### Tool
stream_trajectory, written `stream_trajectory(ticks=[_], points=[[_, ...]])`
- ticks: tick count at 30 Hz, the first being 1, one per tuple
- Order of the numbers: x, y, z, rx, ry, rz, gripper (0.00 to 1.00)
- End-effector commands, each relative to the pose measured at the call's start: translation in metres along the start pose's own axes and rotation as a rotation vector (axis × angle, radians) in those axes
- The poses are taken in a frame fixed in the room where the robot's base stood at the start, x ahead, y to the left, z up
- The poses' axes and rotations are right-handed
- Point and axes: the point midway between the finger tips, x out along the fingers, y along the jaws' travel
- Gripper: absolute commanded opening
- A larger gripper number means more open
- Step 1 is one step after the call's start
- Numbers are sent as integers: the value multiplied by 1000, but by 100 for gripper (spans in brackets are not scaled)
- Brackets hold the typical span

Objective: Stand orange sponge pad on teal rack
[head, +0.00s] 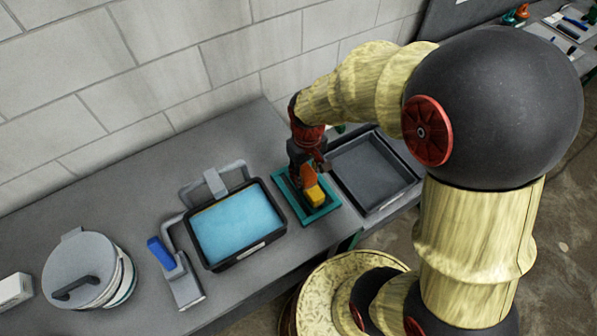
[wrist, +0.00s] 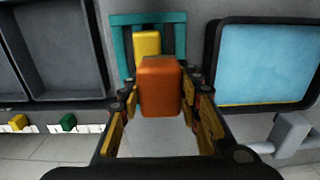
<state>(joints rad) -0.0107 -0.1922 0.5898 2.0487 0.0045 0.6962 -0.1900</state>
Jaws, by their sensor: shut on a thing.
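The orange sponge pad (head: 309,175) is held in my gripper (head: 312,169), over the teal rack. In the wrist view the orange sponge pad (wrist: 160,87) sits upright between the fingers of my gripper (wrist: 160,98). The teal rack (head: 322,214) lies on the bench between a blue-filled tray and an empty grey tray. In the wrist view the teal rack (wrist: 122,42) shows beyond the pad, partly hidden. A yellow pad (head: 316,196) is at the rack, close to the orange one; it also shows in the wrist view (wrist: 147,43). Whether the orange pad touches the rack cannot be told.
The dark tray with blue contents (head: 238,226) stands left of the rack. The empty grey tray (head: 373,172) stands close on its right. A blue-handled tool (head: 175,272) and a lidded pot (head: 86,270) are farther left. A block wall runs behind the bench.

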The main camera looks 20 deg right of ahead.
Motion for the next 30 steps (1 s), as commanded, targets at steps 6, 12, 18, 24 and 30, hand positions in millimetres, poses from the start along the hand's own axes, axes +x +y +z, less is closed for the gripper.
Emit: stream_trajectory(ticks=[6, 12, 18, 24, 30], points=[[30, 11, -41, 1, -3, -1, 13], [59, 18, -65, 1, -2, 0, 13], [68, 20, -75, 1, 1, 0, 13], [89, 21, -78, 1, -2, 0, 13], [104, 21, -79, 1, 2, 0, 13]])
